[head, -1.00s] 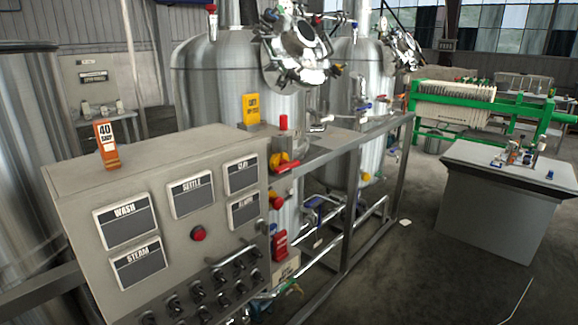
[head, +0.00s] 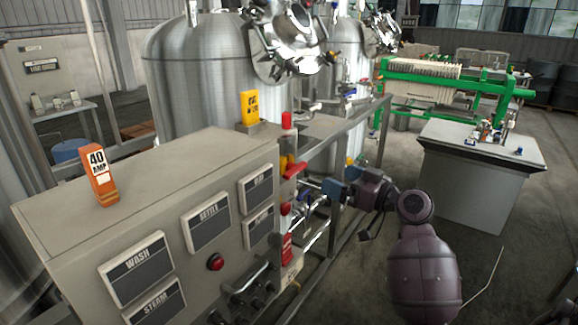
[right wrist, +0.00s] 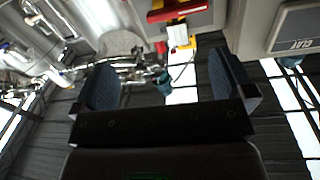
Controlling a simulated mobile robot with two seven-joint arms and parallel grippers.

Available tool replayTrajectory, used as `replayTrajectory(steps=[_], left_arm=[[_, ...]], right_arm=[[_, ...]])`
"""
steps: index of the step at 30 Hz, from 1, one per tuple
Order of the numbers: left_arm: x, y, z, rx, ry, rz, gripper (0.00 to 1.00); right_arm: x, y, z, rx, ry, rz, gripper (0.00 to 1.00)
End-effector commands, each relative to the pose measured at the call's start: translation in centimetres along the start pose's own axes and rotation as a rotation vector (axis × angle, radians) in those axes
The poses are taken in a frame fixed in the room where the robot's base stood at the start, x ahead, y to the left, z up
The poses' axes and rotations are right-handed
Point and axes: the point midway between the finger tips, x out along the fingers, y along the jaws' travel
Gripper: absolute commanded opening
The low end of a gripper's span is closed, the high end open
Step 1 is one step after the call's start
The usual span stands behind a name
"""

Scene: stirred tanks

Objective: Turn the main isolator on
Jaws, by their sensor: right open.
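A red rotary handle with yellow behind it, which looks like the main isolator (head: 296,170), sits on the right end of the grey control cabinet (head: 150,185). Its red bar lies roughly level, pointing out from the cabinet. In the right wrist view a red bar with yellow parts (right wrist: 178,14) shows at the top, beyond the fingers. My right gripper (head: 332,190) is open and empty, to the right of the handle and slightly below it, apart from it. Its two blue-padded fingers (right wrist: 166,85) stand wide apart in the wrist view. My left gripper is not in view.
A red lamp (head: 287,120) is above the handle. A grey metal frame (head: 345,200) with pipes runs behind my gripper. A grey bench (head: 475,180) stands at right.

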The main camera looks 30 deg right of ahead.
Motion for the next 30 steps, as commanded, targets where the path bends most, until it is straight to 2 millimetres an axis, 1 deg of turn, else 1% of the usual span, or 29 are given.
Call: replayTrajectory(steps=[1, 3, 7, 10, 14, 21, 24, 30], left_arm=[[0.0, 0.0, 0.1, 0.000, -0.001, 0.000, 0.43], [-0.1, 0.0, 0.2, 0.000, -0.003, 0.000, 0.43], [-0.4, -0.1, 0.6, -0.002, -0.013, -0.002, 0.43], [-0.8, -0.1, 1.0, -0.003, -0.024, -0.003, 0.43], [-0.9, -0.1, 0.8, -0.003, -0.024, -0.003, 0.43], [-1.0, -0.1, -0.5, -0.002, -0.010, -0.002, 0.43], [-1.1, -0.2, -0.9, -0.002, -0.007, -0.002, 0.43], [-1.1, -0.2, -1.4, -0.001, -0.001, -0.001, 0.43]], right_arm=[[0.0, -0.8, 0.1, -0.028, -0.007, -0.048, 1.00], [0.0, -1.4, 0.4, -0.067, -0.019, -0.081, 1.00], [0.2, -1.5, 0.5, -0.106, -0.024, -0.087, 1.00], [1.0, -1.6, 0.5, -0.106, -0.022, -0.087, 1.00], [2.8, -1.8, 0.4, -0.105, -0.021, -0.088, 1.00], [7.0, -2.1, 0.6, -0.102, -0.022, -0.086, 1.00], [8.4, -2.2, 0.6, -0.104, -0.024, -0.087, 1.00], [10.3, -2.3, 0.8, -0.105, -0.025, -0.085, 1.00]])
